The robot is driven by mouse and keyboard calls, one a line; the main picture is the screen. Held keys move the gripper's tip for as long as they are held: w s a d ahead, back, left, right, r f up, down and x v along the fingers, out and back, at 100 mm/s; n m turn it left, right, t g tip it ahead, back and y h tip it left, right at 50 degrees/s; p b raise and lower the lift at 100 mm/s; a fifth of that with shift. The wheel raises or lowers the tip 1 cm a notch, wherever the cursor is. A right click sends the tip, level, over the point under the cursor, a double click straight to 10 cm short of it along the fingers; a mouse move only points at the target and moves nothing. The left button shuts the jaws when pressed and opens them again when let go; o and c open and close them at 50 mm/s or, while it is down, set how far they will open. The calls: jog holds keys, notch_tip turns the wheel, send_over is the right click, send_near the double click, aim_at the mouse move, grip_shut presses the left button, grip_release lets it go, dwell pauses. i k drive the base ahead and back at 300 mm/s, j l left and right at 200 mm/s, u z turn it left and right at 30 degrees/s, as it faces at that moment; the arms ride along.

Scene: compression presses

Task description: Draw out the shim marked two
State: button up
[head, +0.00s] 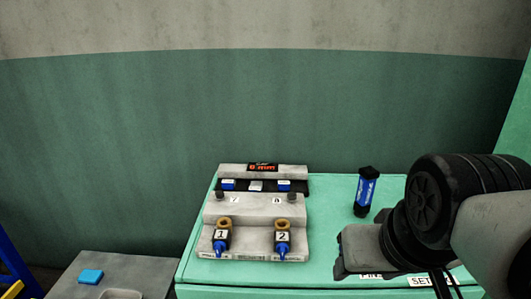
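A grey press block (254,222) stands on the green table top. At its front right a dark piece marked 2 (282,242) sits upright, with a blue pointed lower end and an orange-brown ring above it. A like piece marked 1 (221,241) sits at the front left. My gripper (352,262) is to the right of the block, over the table, apart from the piece marked 2. My arm covers much of it, and its fingertips cannot be made out. I see nothing held.
A blue and black cylinder (366,191) stands upright behind my gripper. A red-lit display (263,167) tops the block, with blue and white pieces (256,186) below it. A lower grey surface at left holds a blue block (91,276). The green table (325,210) is bare between press and cylinder.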

aim_at(227, 184)
jog(key=k+j, duration=0.1)
jog(key=j, duration=0.35)
jog(key=k+j, duration=0.1)
jog(key=j, duration=0.65)
jog(key=i+j, duration=0.15)
jog(key=j, duration=0.2)
